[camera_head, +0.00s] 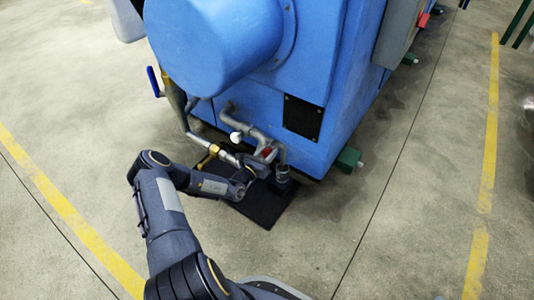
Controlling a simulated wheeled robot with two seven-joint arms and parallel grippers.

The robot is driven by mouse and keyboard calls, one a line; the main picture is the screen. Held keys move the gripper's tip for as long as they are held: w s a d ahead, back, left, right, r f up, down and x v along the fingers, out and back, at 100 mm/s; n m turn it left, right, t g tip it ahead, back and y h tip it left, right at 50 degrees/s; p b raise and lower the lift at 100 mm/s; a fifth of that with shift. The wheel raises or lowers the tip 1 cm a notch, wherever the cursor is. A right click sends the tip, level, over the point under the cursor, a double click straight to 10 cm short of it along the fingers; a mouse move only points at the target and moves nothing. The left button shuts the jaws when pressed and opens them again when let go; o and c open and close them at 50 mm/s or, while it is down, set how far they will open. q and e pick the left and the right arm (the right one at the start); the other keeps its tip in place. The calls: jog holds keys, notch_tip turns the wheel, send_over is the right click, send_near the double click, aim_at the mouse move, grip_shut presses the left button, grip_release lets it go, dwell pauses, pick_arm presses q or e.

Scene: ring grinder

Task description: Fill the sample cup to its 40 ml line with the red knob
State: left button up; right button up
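The red knob (267,151) shows as a small red patch on the grey pipework low on the blue machine. The sample cup (282,174) is a small, dark-looking vessel under the downturned end of the spout pipe, by the black mat's far right part. Its 40 ml line and its fill level are too small to make out. My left gripper (259,163) reaches in from the left, close to the red knob and just left of the cup. Its fingers are too small and overlapped to tell whether they touch the knob. My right gripper is not in view.
The blue grinder (330,110) stands behind the pipes. A black mat (262,208) lies on the concrete floor. A white ball (236,136), a brass fitting (207,158) and a blue lever (153,80) are on the left pipes.

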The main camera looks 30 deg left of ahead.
pick_arm(q)
jog(key=shift+r+m+p, duration=0.15)
jog(key=shift+m+p, duration=0.55)
jog(key=shift+p, duration=0.3)
jog(key=m+p, duration=0.6)
jog(key=m, duration=0.1)
jog(key=shift+d+m+p, duration=0.1)
jog(key=shift+m+p, duration=0.2)
jog(key=shift+m, duration=0.1)
jog(key=shift+s+f+m+p, duration=0.15)
jog(key=shift+m+p, duration=0.35)
jog(key=shift+m, duration=0.45)
jog(key=shift+w+f+m+p, duration=0.1)
jog(key=shift+m+p, duration=0.4)
jog(key=shift+m, duration=0.45)
jog(key=o, duration=0.7)
